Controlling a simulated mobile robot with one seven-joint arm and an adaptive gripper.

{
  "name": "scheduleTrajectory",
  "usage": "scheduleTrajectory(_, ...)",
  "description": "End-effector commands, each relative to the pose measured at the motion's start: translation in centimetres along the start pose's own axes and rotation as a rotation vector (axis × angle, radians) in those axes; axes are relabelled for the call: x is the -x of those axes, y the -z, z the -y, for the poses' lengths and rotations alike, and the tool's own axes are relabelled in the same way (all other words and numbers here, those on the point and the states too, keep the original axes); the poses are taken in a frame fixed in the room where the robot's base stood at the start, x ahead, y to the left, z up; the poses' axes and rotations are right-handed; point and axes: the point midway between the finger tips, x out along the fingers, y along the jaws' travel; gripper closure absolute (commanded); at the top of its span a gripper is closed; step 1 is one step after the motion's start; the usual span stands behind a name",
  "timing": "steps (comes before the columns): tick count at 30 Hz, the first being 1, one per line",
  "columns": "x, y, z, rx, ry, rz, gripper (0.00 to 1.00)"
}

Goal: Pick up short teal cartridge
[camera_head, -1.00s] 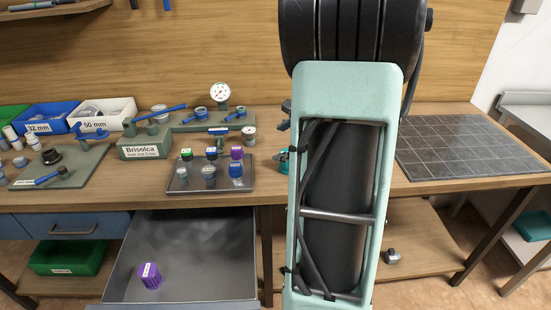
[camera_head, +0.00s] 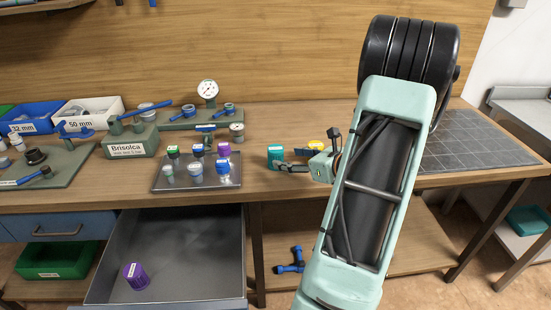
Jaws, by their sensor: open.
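A short teal cartridge (camera_head: 275,154) stands upright on the wooden bench, just right of the grey tray. My gripper (camera_head: 289,161) is low over the bench with its dark fingers pointing left toward the cartridge. The jaws are open; the fingertips are at or very near the cartridge's right side. I cannot tell whether they touch it or how far they reach around it.
A grey tray (camera_head: 157,184) with several small capped cartridges stands left of the teal one. A yellow-topped item (camera_head: 316,145) is just behind my gripper. An open drawer (camera_head: 190,255) below holds a purple cartridge (camera_head: 136,276). A dark tiled mat (camera_head: 470,142) lies right.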

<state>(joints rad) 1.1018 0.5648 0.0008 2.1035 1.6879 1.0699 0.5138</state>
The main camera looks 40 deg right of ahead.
Motion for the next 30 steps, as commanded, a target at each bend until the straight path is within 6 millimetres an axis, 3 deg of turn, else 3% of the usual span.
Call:
scheduleTrajectory(8,-2.0,-0.1,-0.1,0.002,-0.001,-0.002,0.42)
scheduleTrajectory(18,-6.5,-0.5,-0.3,0.002,-0.001,-0.003,0.42)
scheduleTrajectory(25,-6.7,-0.6,-0.3,0.002,0.001,-0.003,0.42)
scheduleTrajectory(30,-6.6,-0.6,-0.3,0.002,0.001,-0.003,0.61)
